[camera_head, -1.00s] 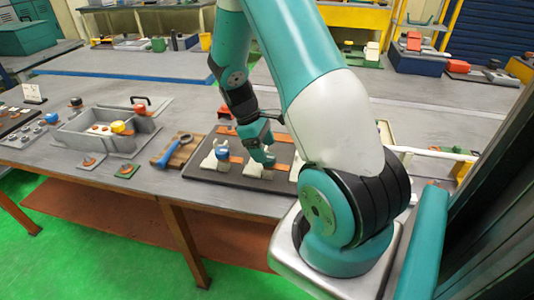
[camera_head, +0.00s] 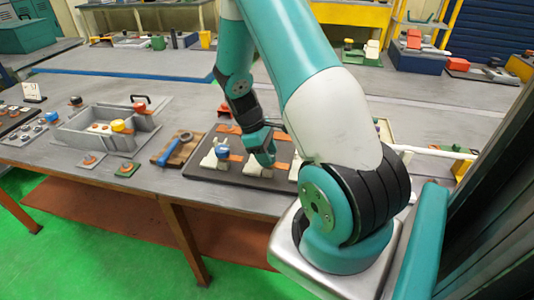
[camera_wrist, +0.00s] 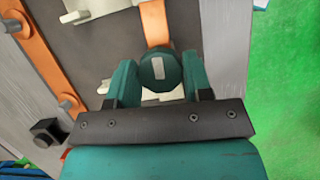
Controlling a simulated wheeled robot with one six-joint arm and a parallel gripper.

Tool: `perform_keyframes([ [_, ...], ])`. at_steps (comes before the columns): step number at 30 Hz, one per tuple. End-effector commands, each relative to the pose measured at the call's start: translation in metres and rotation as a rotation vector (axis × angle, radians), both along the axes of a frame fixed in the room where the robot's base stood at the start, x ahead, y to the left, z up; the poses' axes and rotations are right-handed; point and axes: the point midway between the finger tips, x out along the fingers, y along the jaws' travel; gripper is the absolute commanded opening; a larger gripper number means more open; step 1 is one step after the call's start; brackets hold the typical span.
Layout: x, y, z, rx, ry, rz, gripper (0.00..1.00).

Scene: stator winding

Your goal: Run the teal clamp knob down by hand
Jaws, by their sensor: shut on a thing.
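The teal clamp knob (camera_wrist: 159,70) is round with a pale bar marked on its top. It sits between the two fingers of my gripper (camera_wrist: 158,77) in the wrist view. My gripper is shut on it, a finger on each side. A cream clamp body (camera_wrist: 172,94) shows partly around the knob, and an orange strip (camera_wrist: 154,22) runs up from it. In the head view my gripper (camera_head: 263,160) is down at the dark board (camera_head: 240,179); the knob is hidden there by the gripper.
A cream clamp with a blue knob (camera_head: 222,153) stands left of my gripper on the same board. A blue-handled tool (camera_head: 170,152) lies on a wooden block further left. A grey tray (camera_head: 75,127) stands beyond it. The front table edge has bare grey room.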

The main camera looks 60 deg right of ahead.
Motion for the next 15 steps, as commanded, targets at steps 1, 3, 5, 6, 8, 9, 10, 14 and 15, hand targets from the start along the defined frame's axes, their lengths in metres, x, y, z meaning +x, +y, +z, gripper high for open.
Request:
perform_keyframes([
  [1, 0.0002, 0.0001, 0.0006, 0.001, 0.000, -0.008, 0.22],
  [3, 0.0003, -0.0001, 0.0008, 0.001, 0.000, -0.026, 0.22],
  [5, 0.0005, -0.0004, 0.0011, 0.001, 0.000, -0.047, 0.22],
  [6, 0.0006, -0.0005, 0.0012, 0.000, 0.000, -0.066, 0.22],
  [8, 0.0009, -0.0008, 0.0015, 0.000, -0.001, -0.100, 0.22],
  [9, 0.0009, -0.0007, 0.0016, 0.001, -0.001, -0.125, 0.22],
  [10, 0.0009, -0.0008, 0.0017, 0.001, 0.000, -0.147, 0.22],
  [14, 0.0012, -0.0015, 0.0018, 0.001, -0.001, -0.256, 0.22],
  [15, 0.0011, -0.0016, 0.0017, 0.001, -0.001, -0.292, 0.22],
])
